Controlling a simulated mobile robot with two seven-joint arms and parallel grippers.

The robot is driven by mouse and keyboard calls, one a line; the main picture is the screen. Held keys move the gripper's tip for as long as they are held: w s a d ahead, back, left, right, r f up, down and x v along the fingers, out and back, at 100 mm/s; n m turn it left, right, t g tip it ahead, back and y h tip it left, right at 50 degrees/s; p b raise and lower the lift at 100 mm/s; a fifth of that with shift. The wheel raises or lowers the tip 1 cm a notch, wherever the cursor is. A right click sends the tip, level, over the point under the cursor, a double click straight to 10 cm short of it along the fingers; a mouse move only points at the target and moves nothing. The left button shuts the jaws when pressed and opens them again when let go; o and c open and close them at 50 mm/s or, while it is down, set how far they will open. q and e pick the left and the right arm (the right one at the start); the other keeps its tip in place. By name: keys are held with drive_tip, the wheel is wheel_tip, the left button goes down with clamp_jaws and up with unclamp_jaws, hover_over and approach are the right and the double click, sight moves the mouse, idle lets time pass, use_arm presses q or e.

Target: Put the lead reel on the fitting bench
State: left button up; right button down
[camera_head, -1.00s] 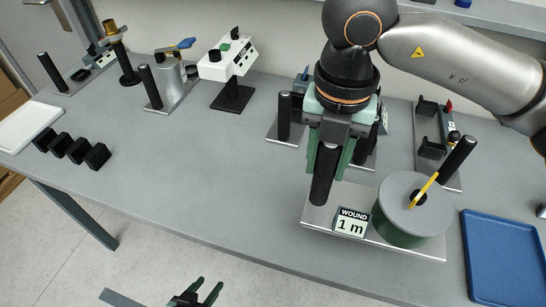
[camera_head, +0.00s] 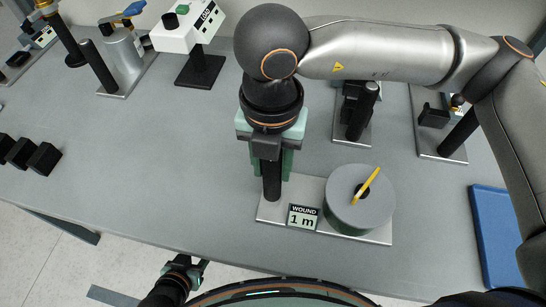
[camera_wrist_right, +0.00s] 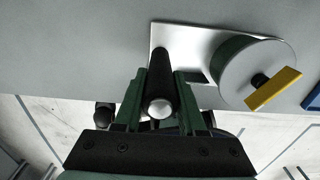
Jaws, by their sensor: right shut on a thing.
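The lead reel has a green drum with a grey disc on top (camera_head: 360,197), a yellow bar on the disc, a silver base plate (camera_head: 272,212) and a "WOUND 1 m" sign. It also shows in the right wrist view (camera_wrist_right: 243,72). My right gripper (camera_head: 271,172) is shut on the reel's upright black handle (camera_wrist_right: 159,85), at the plate's left end. The reel is upright over the grey bench top (camera_head: 150,185); I cannot tell whether its plate touches. My left gripper (camera_head: 190,266) is low, in front of the bench, empty and seemingly open.
Bracket fixtures (camera_head: 435,117) with black posts stand behind the reel. A blue tray (camera_head: 490,230) lies to its right, partly behind my arm. A white device (camera_head: 188,27) and a clamp stand (camera_head: 120,60) are at back left. Black blocks (camera_head: 40,158) are far left. The left-middle bench is clear.

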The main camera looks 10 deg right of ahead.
drive_tip(key=shift+d, duration=0.1)
drive_tip(key=shift+s, duration=0.1)
drive_tip(key=shift+f, duration=0.1)
drive_tip(key=shift+c, duration=2.4)
unclamp_jaws()
wheel_tip(320, 180, up, 12)
drive_tip(key=shift+r+p, duration=0.15)
drive_tip(key=shift+p, duration=0.15)
